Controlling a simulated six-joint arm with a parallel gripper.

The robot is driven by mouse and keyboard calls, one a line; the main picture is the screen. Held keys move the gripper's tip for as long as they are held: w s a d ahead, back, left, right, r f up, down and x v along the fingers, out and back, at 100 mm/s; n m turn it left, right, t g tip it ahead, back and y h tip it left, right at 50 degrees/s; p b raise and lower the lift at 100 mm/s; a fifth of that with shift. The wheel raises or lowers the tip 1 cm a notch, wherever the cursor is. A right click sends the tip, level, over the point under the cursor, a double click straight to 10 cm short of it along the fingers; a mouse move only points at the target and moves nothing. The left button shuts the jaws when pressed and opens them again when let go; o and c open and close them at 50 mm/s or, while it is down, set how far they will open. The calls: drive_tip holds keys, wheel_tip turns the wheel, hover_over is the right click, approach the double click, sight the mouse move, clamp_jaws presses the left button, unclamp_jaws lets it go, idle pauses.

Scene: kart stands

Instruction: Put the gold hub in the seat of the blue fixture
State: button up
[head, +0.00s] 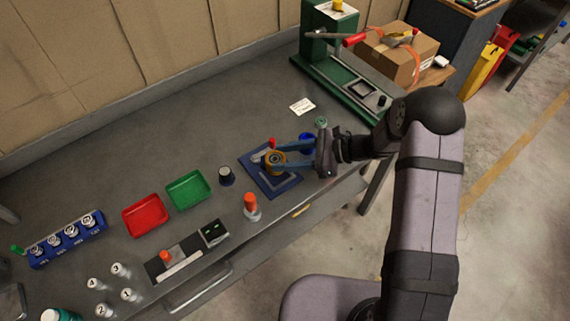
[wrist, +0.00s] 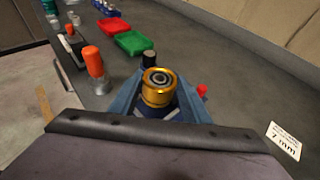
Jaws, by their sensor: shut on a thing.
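The gold hub (head: 275,160) is a round gold piece with a dark centre bore. My gripper (head: 281,160) is shut on it, with its blue fingers on either side. In the wrist view the gold hub (wrist: 158,86) sits upright between the fingers. The blue fixture (head: 284,187) is a flat blue plate with a light L-shaped mark on the bench. The hub is over this plate. The seat is hidden under the hub and fingers, and I cannot tell whether the hub touches it. A small red knob (head: 271,142) shows at the fixture's far side.
A dark cup (head: 226,176), a green tray (head: 188,190) and a red tray (head: 145,214) stand to the left. An orange-topped post (head: 251,206) is in front of the fixture. A green press (head: 330,60) stands behind.

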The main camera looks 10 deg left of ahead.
drive_tip(key=shift+f+p, duration=0.65)
drive_tip(key=shift+f, duration=1.35)
drive_tip(key=shift+f, duration=0.1)
drive_tip(key=o, duration=1.3)
drive_tip(key=b+v, duration=0.5)
drive_tip(key=v, duration=0.7)
drive_tip(key=shift+s, duration=0.15)
